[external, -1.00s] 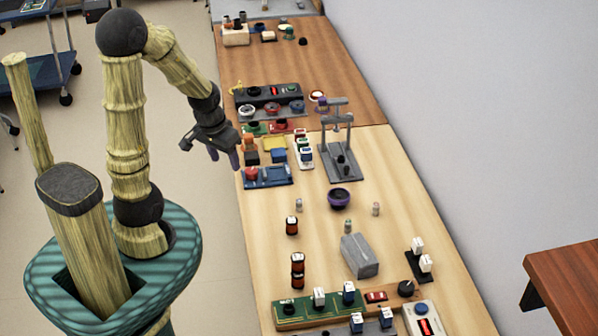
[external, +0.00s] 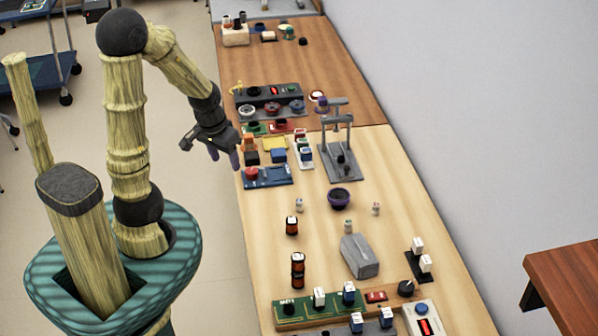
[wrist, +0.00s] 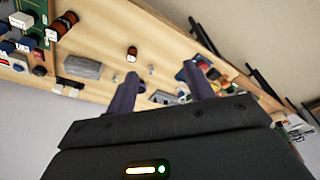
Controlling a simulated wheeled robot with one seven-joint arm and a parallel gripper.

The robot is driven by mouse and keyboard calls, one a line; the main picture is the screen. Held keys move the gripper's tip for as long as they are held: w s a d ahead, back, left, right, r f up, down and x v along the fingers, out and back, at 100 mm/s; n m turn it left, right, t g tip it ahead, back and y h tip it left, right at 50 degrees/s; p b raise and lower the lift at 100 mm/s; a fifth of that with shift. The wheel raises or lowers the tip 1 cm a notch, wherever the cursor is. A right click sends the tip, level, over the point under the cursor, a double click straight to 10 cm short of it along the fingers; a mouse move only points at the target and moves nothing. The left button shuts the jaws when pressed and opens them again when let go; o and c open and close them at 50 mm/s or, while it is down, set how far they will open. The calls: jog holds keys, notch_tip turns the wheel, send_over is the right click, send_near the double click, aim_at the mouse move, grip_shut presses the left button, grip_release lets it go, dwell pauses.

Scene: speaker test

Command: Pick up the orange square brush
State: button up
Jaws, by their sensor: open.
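A small orange object (external: 248,142), which looks like the orange square brush, sits near the left edge of the workbench in the external view. It is just above a blue tray (external: 276,180) and next to a dark block (external: 252,157). Its exact shape is too small to tell. My gripper (external: 224,157) is open and empty, just left of the bench edge and close to the orange object. In the wrist view my gripper (wrist: 160,75) shows two spread fingers with nothing between them. I cannot clearly pick out the brush there.
A grey stand (external: 340,165) rises right of the small parts. A dark purple bowl (external: 339,199), a grey box (external: 360,256) and red-black spools (external: 298,270) stand on the bench nearer the camera. A green board (external: 292,310) lies at the near end. Bare wood surrounds the bowl.

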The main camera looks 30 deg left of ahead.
jog(key=shift+o, duration=0.4)
